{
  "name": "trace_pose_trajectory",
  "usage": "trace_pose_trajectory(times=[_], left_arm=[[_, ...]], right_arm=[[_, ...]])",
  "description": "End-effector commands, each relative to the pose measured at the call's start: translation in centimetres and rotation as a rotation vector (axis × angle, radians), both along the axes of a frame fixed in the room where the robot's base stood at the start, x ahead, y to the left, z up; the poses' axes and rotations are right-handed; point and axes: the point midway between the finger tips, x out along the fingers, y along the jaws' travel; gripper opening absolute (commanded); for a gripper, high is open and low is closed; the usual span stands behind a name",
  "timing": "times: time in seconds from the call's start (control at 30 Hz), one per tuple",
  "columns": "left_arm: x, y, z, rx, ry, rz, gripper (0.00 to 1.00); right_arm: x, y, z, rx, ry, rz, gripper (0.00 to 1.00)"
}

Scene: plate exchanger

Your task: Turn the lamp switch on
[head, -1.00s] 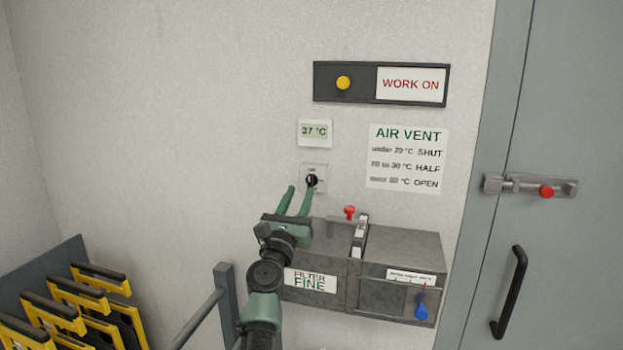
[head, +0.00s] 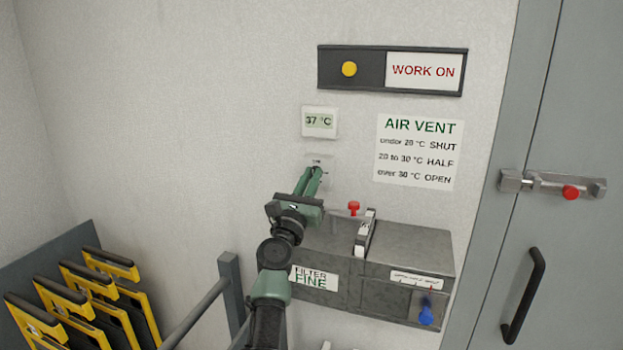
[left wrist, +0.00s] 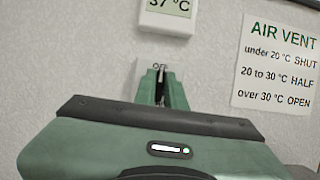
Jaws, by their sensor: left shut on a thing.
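The lamp switch is a small white wall plate (left wrist: 139,75) with a dark knob (left wrist: 160,72), below the temperature display. In the head view only the top edge of the plate (head: 317,159) shows, and my fingers hide the rest. My left gripper (head: 314,174) reaches up to the wall with its green fingers close together, shut on the knob. The left wrist view shows the fingertips (left wrist: 161,76) on either side of the dark knob. Which way the knob is set cannot be told. My right gripper is not in view.
The temperature display (head: 319,121) reads 37 °C. An air vent sign (head: 418,152) and a WORK ON panel (head: 392,70) hang nearby. A grey filter box (head: 405,250) with red and blue knobs is below right. Yellow-black frames (head: 100,285) stand lower left. A grey door is at right.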

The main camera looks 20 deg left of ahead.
Motion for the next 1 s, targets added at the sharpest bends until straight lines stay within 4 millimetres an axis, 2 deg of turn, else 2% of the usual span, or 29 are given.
trace_pose_trajectory(times=[0.37, 1.0], left_arm=[[0.0, 0.1, -0.2, 0.165, -0.006, 0.000, 0.00], [0.0, 0.0, -0.1, 0.764, -0.025, -0.001, 0.00]], right_arm=[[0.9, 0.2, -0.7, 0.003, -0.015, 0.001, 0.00], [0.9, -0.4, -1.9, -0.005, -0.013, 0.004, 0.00]])
